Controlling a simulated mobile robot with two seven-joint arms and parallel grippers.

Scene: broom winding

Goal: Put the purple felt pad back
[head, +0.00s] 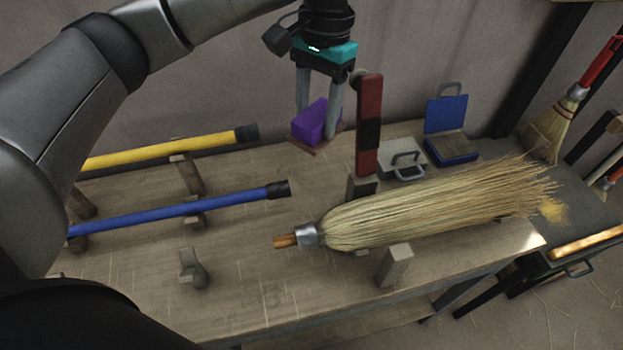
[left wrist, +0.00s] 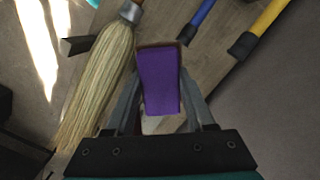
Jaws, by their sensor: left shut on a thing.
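The purple felt pad (head: 311,122) is a small purple block held between the fingers of my left gripper (head: 318,118), near the back edge of the workbench (head: 250,285). In the left wrist view the pad (left wrist: 160,82) sits between the two fingers of the left gripper (left wrist: 163,105). A flat brown piece (head: 318,146) shows just under the pad; I cannot tell if they touch. My right gripper is not in view.
A straw broom head (head: 430,208) lies across the bench. A red and black upright post (head: 369,125) stands just right of the gripper. Blue (head: 180,212) and yellow (head: 160,150) handles rest on supports at left. A blue lidded box (head: 447,115) stands at back right.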

